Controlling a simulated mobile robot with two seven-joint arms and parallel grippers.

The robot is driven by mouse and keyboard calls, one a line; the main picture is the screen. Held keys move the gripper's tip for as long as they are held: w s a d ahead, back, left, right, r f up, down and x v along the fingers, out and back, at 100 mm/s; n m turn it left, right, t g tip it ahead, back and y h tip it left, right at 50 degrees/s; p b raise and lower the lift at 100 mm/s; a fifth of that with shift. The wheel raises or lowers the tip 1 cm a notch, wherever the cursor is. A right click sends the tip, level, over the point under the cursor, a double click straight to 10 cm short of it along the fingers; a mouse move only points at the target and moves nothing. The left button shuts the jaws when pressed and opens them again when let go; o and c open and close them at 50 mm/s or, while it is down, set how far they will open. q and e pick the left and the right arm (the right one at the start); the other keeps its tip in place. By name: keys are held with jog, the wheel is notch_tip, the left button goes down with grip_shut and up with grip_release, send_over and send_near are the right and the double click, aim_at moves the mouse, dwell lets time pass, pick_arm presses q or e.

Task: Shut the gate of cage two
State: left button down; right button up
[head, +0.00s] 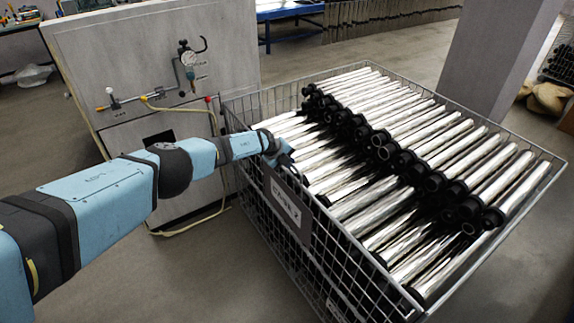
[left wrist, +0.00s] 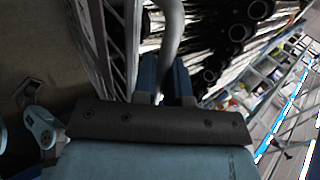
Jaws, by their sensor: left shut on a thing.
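The wire cage (head: 345,240) stands at the centre right, filled with shiny tubes (head: 430,125) that have black end fittings. A dark plate (head: 288,205) with pale lettering, seemingly ending in a 2, hangs on its near mesh side, which I take for the gate. That side looks upright; I cannot tell if it is latched. My left gripper (head: 284,157) is at the top of this side, above the plate. In the left wrist view, its blue fingers (left wrist: 166,82) are shut around a smooth grey bar (left wrist: 172,38). My right gripper is not in view.
A blue table (head: 290,10) is at the back. The floor in front of the cage (head: 220,280) is clear.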

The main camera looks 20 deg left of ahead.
pick_arm(q)
jog(key=shift+w+d+f, duration=0.1)
jog(key=shift+d, duration=0.15)
jog(key=shift+w+d, duration=0.1)
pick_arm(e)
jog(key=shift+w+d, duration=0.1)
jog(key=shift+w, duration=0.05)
pick_arm(q)
jog(key=shift+d+r, duration=0.15)
jog(key=shift+r, duration=0.15)
jog(key=c, duration=1.3)
grip_release()
jog(key=shift+w, duration=0.15)
jog(key=shift+o, duration=0.5)
jog(key=shift+w+d+f, duration=0.2)
jog(key=shift+f, duration=0.05)
jog(key=shift+s+a, duration=0.1)
jog(key=shift+a, duration=0.05)
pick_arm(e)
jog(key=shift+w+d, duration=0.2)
pick_arm(q)
jog(key=shift+a+r, duration=0.1)
